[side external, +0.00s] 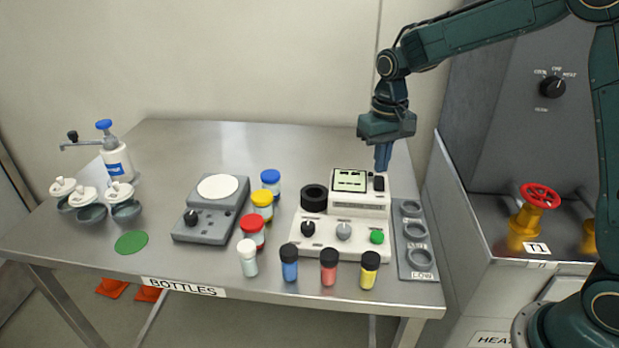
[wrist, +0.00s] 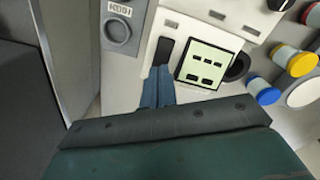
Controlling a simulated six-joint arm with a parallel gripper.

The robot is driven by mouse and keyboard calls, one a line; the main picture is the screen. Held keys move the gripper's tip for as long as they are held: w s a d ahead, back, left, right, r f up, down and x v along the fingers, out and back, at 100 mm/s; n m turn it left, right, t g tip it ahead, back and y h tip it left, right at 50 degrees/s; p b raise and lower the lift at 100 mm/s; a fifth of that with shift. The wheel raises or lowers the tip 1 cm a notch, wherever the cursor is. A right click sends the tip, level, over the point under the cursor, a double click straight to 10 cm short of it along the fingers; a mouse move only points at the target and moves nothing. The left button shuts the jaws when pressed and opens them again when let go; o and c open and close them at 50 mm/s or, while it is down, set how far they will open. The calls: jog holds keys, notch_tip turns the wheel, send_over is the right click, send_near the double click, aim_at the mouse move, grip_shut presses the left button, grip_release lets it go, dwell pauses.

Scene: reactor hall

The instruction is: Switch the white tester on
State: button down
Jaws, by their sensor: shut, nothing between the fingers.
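The white tester (side external: 343,229) stands at the right part of the steel table, with a lit greenish display on top. A black rocker switch (side external: 379,183) sits just right of the display; it also shows in the wrist view (wrist: 164,51). Its front has a black knob (side external: 308,228), a grey knob (side external: 344,231) and a green button (side external: 377,237). My gripper (side external: 382,168) is shut and empty, pointing down just above and behind the switch. In the wrist view its blue fingertips (wrist: 158,80) lie close to the switch; I cannot tell whether they touch it.
A grey rack (side external: 401,262) with round recesses lies right of the tester. Small capped bottles, such as the blue one (side external: 289,263), line its front. Coloured jars (side external: 262,206) and a grey scale (side external: 185,236) stand to the left. The table's back left (side external: 190,145) is clear.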

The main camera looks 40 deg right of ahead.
aim_at(381, 179)
jog(key=shift+f, duration=0.95)
dwell(0.8)
jog(key=shift+r, duration=3.55)
jog(key=shift+s+r, duration=0.1)
jog(key=s+a+r+n+t, duration=0.1)
jog(key=s+r, duration=0.3)
jog(key=s, duration=0.2)
jog(key=s+r+t, duration=0.2)
jog(key=s+r, duration=0.1)
jog(key=s, duration=0.4)
jog(key=s+f+n+t, duration=0.1)
jog(key=s+n+t, duration=0.1)
jog(key=s, duration=1.1)
jog(key=shift+a+f+t, duration=0.25)
jog(key=shift+a+t, duration=0.05)
jog(key=shift+a, duration=0.15)
